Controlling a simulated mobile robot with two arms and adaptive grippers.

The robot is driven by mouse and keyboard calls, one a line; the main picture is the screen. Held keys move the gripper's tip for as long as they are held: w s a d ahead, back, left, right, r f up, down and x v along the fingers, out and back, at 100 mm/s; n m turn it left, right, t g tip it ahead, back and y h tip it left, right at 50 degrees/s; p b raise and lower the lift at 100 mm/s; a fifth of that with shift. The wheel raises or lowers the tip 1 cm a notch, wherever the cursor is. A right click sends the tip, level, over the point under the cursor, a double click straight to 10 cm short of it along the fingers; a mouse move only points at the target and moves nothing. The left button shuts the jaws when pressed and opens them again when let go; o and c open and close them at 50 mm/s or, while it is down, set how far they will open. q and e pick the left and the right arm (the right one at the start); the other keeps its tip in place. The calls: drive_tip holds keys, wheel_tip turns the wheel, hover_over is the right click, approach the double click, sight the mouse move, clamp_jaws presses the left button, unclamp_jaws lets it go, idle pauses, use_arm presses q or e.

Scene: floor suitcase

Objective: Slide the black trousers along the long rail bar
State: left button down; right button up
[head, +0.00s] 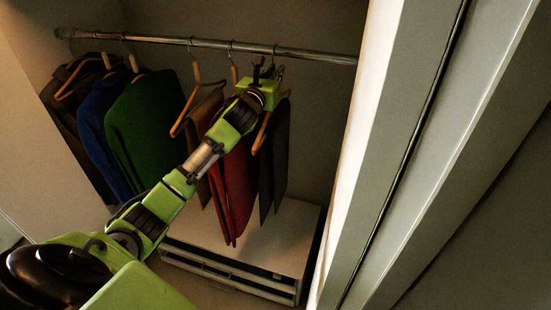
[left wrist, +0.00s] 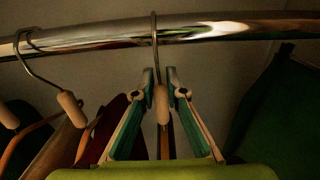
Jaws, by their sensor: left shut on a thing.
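The black trousers (head: 281,150) hang at the right end of the row on the long rail bar (head: 200,43), folded over a wooden hanger (head: 261,135). My left gripper (head: 259,70) is up at the rail just above them. In the left wrist view, its two fingers (left wrist: 165,85) are on either side of a hanger's wooden neck (left wrist: 162,104). The metal hook rises from there over the rail (left wrist: 215,31). The gripper is shut on this hanger. The trousers' cloth is hidden or too dark to make out in the left wrist view. My right gripper is out of view.
Red trousers (head: 230,190) hang close on the left, then a brown garment (head: 205,110). Green (head: 150,125), blue (head: 96,118) and dark brown (head: 62,95) garments hang farther left. A white drawer unit (head: 285,235) stands below. A pale door edge (head: 365,130) bounds the right.

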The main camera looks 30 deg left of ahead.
use_arm(q)
drive_tip(key=w+d+p, duration=0.1)
drive_tip(key=w+d, duration=0.1)
drive_tip(key=d, duration=0.9)
drive_tip(key=shift+w+d, duration=0.35)
drive_tip(key=shift+d, duration=0.05)
idle(0.5)
drive_tip(key=shift+p, duration=0.3)
drive_tip(key=d, duration=0.2)
drive_tip(key=w+d, duration=0.1)
drive_tip(key=d, duration=0.1)
idle(0.4)
drive_tip(key=c, duration=2)
unclamp_jaws()
drive_tip(key=shift+o, duration=0.2)
